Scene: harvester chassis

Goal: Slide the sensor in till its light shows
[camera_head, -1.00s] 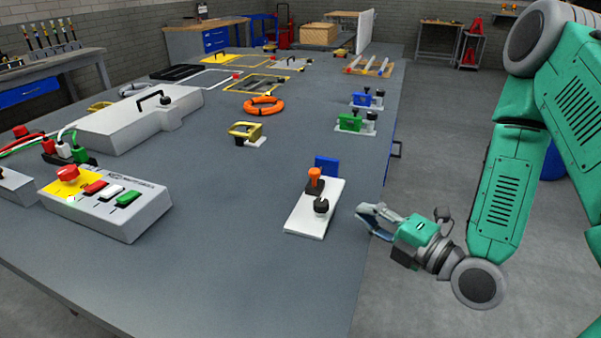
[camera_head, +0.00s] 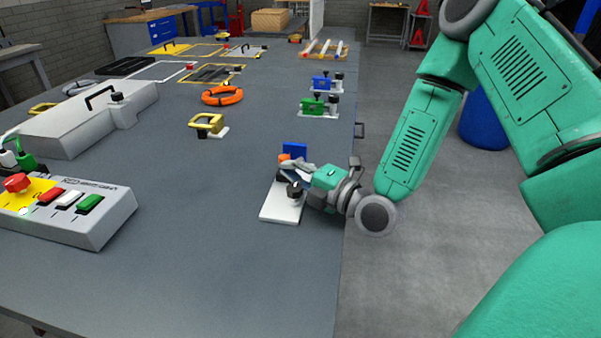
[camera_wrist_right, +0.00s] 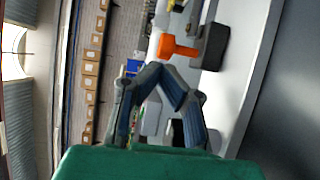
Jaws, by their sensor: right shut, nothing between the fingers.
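A white plate (camera_head: 277,210) lies near the right edge of the grey table. It bears an orange piece (camera_head: 284,157), which may be the sensor, and a black knob (camera_head: 294,191). A blue block (camera_head: 295,149) stands at its far end. In the right wrist view the orange piece (camera_wrist_right: 176,47) sticks out from a dark block (camera_wrist_right: 214,46) on the white plate (camera_wrist_right: 243,65). My right gripper (camera_head: 283,170) is over the plate from the right, shut and empty. Its fingertips (camera_wrist_right: 160,72) are close to the orange piece; contact cannot be told. My left gripper is out of view.
A control box (camera_head: 97,222) with coloured buttons stands at the left. A yellow-handled part (camera_head: 206,122), an orange ring (camera_head: 222,95) and green (camera_head: 313,106) and blue fixtures (camera_head: 321,82) stand farther back. The table is clear in front of the plate.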

